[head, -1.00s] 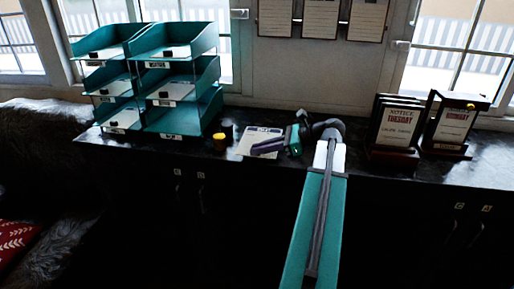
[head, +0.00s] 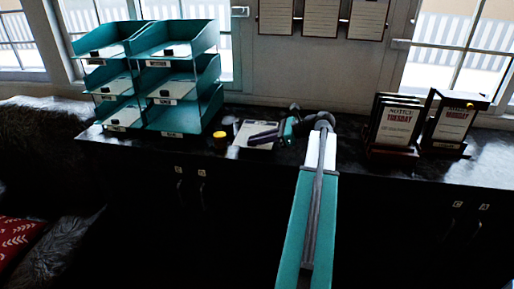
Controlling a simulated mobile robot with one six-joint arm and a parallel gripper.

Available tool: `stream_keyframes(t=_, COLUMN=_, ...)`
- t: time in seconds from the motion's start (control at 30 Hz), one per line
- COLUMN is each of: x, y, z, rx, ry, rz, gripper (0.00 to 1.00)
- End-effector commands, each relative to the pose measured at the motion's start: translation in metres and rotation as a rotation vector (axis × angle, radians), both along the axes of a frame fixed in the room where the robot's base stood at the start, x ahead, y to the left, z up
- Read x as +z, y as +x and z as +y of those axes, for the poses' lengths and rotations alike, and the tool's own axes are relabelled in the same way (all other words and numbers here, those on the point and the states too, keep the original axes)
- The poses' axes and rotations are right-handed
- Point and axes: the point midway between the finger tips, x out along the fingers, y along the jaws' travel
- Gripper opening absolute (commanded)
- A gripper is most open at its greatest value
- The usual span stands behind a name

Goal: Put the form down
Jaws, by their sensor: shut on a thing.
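The form (head: 243,129) is a white sheet with some print. It lies level at or just above the black countertop, right of the teal tray stack; I cannot tell whether it touches the top. My gripper (head: 262,138) reaches in from the right and is shut on the form, its dark purple fingers crossing the sheet and hiding part of it.
Two columns of teal letter trays (head: 188,119) with papers, dark weights and labels stand at the left. A small orange-yellow jar (head: 220,142) stands just left of the form. Notice stands (head: 395,127) are at the right. The counter between my wrist and them is clear.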

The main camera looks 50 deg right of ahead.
Motion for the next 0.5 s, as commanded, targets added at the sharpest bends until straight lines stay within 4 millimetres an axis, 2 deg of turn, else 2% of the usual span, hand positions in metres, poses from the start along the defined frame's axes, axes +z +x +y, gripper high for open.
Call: stream_keyframes(t=0.5, x=-0.033, y=-0.001, z=-0.001, rx=-0.002, ry=0.0, rz=0.0, gripper=0.0)
